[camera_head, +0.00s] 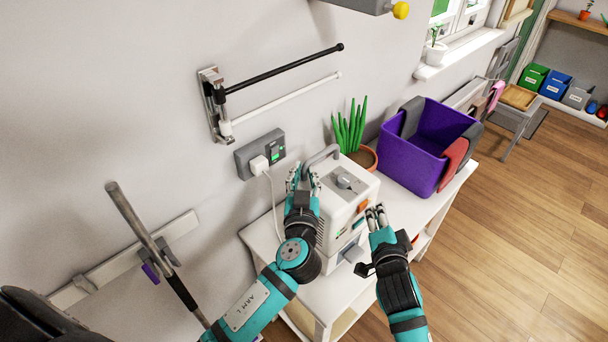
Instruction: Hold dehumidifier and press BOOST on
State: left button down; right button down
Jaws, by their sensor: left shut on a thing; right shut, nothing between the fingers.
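The dehumidifier (343,186) is a white box with a grey handle and a grey knob on top, standing upright on a white bench. My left gripper (303,180) is shut on it at its left side, near the handle (322,155); the exact contact is partly hidden by the fingers. An orange button (362,205) shows on its right-hand face, with a small green mark lower down; I cannot read any label, so I cannot tell which is BOOST. My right gripper (377,214) is shut and empty, close to that face.
A potted plant (350,128) stands behind the dehumidifier. A purple bin (415,160) with cloths over its rim sits to the right on the bench (455,185). A wall socket (260,153) with a plugged white cable is at left, below two wall rails (285,70). Open wooden floor lies right.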

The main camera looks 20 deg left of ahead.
pick_arm(q)
jog(key=shift+r, duration=0.35)
pick_arm(e)
jog(key=shift+s+d, duration=0.1)
jog(key=shift+d, duration=0.1)
pick_arm(q)
jog(key=c, duration=1.2)
grip_release()
jog(key=shift+s, duration=0.1)
pick_arm(e)
jog(key=s+d, duration=0.2)
jog(key=d, duration=0.3)
jog(key=shift+s+d, duration=0.25)
jog(key=shift+s, duration=0.1)
pick_arm(q)
jog(key=shift+f, duration=0.1)
jog(key=shift+s+d, duration=0.1)
